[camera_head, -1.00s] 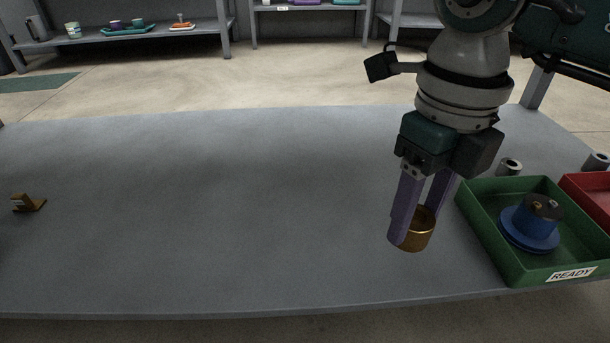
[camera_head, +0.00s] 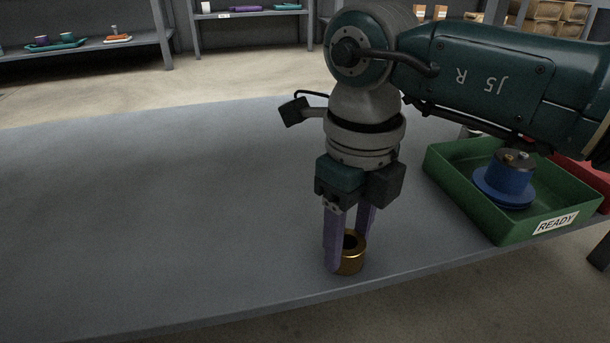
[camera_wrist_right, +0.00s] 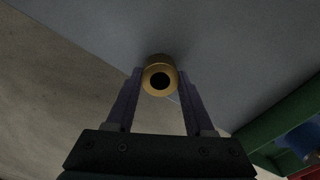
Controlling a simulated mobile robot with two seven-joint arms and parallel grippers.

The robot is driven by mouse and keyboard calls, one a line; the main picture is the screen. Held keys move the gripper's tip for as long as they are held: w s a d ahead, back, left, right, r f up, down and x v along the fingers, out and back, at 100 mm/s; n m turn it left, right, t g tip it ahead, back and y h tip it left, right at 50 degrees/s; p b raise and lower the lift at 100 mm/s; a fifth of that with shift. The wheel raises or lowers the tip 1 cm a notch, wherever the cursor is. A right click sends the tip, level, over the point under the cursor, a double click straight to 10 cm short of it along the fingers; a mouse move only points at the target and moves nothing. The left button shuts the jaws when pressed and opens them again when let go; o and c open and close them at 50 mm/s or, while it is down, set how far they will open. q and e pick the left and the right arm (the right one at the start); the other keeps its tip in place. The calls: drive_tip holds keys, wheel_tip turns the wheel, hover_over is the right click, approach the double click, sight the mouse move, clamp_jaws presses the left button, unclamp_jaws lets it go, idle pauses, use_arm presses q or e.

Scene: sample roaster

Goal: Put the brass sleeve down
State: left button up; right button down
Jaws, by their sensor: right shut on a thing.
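The brass sleeve (camera_head: 353,257) is a short golden ring with a dark bore, upright near the front edge of the grey table (camera_head: 170,250). My right gripper (camera_head: 350,250) points down and is shut on the sleeve, one purple finger on each side. In the right wrist view the sleeve (camera_wrist_right: 160,79) sits between the two fingertips, bore facing the camera. I cannot tell whether its underside touches the table. My left gripper is not in view.
A green tray (camera_head: 470,205) labelled READY stands to the right of the gripper and holds a blue flanged part (camera_head: 508,183). A red tray (camera_head: 585,180) is beyond it. The table left of the gripper is clear. Shelves stand at the back.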

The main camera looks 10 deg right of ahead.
drive_tip(key=shift+c, duration=1.4)
unclamp_jaws()
